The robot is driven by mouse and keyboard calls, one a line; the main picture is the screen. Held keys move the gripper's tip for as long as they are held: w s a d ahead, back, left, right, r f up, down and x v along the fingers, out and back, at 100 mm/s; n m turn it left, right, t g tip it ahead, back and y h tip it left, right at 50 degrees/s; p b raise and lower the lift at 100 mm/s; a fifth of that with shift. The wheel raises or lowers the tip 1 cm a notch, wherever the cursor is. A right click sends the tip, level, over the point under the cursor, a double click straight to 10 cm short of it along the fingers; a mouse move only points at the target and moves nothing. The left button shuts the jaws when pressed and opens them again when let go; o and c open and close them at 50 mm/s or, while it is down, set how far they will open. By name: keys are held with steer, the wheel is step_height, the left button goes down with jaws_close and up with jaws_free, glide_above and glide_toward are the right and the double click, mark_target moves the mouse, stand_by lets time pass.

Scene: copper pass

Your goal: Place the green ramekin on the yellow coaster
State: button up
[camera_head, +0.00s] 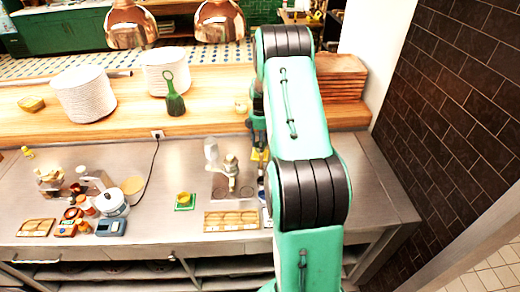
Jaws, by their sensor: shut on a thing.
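My gripper (258,139) is at the back of the steel counter, partly hidden by my green arm. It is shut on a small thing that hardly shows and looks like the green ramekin. A yellow patch (260,156), which looks like the yellow coaster, lies right below the gripper. I cannot tell whether the held thing touches it. A different small yellow cup (184,198) sits on a green square (183,207) farther left.
A glass-topped grinder (231,170) stands just left of my gripper. A wooden tray (231,221) lies in front. A white pot (111,202) and jars crowd the left.

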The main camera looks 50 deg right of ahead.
steer(key=shift+f, duration=1.5)
steer(key=shift+f, duration=0.2)
steer(key=o, duration=1.2)
steer(key=shift+r, duration=0.2)
step_height(320, 180, up, 12)
steer(key=shift+p, duration=0.3)
